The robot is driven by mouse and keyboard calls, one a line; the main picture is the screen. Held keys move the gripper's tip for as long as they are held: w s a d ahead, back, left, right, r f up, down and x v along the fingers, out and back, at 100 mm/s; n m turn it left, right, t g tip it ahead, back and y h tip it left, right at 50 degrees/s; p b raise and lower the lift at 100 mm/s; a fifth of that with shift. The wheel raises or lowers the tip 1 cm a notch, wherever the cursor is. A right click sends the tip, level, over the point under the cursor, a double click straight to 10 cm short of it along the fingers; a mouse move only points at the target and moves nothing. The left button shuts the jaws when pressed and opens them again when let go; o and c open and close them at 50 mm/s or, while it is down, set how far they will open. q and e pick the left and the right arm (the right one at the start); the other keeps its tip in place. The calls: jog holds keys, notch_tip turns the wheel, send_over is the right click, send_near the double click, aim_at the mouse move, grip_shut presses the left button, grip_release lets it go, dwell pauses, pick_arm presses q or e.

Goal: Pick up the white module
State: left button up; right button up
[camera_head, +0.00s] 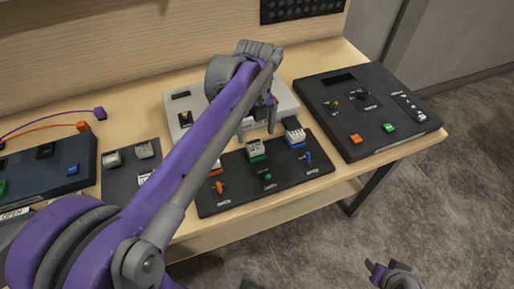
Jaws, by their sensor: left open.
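Small white-grey modules lie on a dark pad (119,194) at the left: one at its back left (112,159), one at its back right (145,150), and one at the front (145,178), partly behind my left arm. Other white-topped modules sit on the black board in the middle, one over a green base (256,147) and one over a blue base (294,133). I cannot tell which is the task's white module. My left gripper (257,122) is open and empty above the board's back edge. My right gripper (391,272) shows partly at the bottom, away from the table; its jaws are unclear.
The black board (232,202) carries orange, green and blue switches. A light grey console (177,104) stands behind it, partly hidden by my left arm. A black console (345,113) with colored buttons is at the right. A dark box (45,185) and cables are at the left.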

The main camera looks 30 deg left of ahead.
aim_at(255, 145)
pick_arm(q)
jog(key=f, duration=0.7)
jog(key=shift+w+a+f, duration=0.15)
jog(key=shift+a, duration=0.1)
jog(key=c, duration=1.5)
